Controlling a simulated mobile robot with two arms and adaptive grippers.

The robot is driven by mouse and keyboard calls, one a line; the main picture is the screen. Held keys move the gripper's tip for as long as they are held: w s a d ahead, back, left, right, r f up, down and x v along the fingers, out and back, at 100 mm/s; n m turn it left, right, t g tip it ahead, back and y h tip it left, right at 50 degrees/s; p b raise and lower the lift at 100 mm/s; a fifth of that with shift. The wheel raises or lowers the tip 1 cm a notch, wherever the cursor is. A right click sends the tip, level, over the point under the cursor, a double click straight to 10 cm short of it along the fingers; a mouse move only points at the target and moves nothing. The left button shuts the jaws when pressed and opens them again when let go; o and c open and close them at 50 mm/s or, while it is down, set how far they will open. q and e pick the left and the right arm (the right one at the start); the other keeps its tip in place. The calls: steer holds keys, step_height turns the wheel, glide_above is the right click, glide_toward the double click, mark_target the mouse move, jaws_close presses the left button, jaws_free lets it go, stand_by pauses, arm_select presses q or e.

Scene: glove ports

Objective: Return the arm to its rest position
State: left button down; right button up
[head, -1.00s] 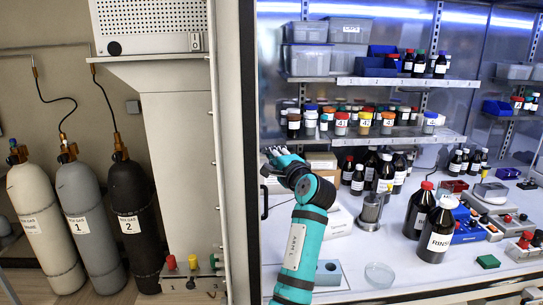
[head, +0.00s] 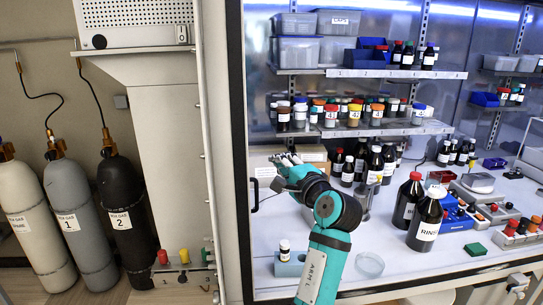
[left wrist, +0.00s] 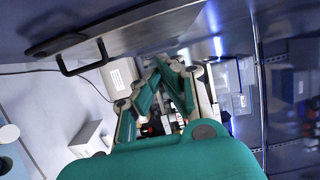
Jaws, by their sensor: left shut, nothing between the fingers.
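My left arm is teal and black and reaches up through the open front of the cabinet in the head view. Its left gripper (head: 284,160) is shut and empty, in the air in front of the left end of the lower shelf (head: 350,131). In the left wrist view the teal fingers (left wrist: 158,72) come together with nothing between them. My right gripper is not in view.
A dark handle (left wrist: 85,65) is close by in the wrist view. Large brown bottles (head: 426,222) stand to the right. Gas cylinders (head: 125,215) stand outside, left.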

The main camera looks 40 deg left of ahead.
arm_select(q)
steer(key=shift+v, duration=0.75)
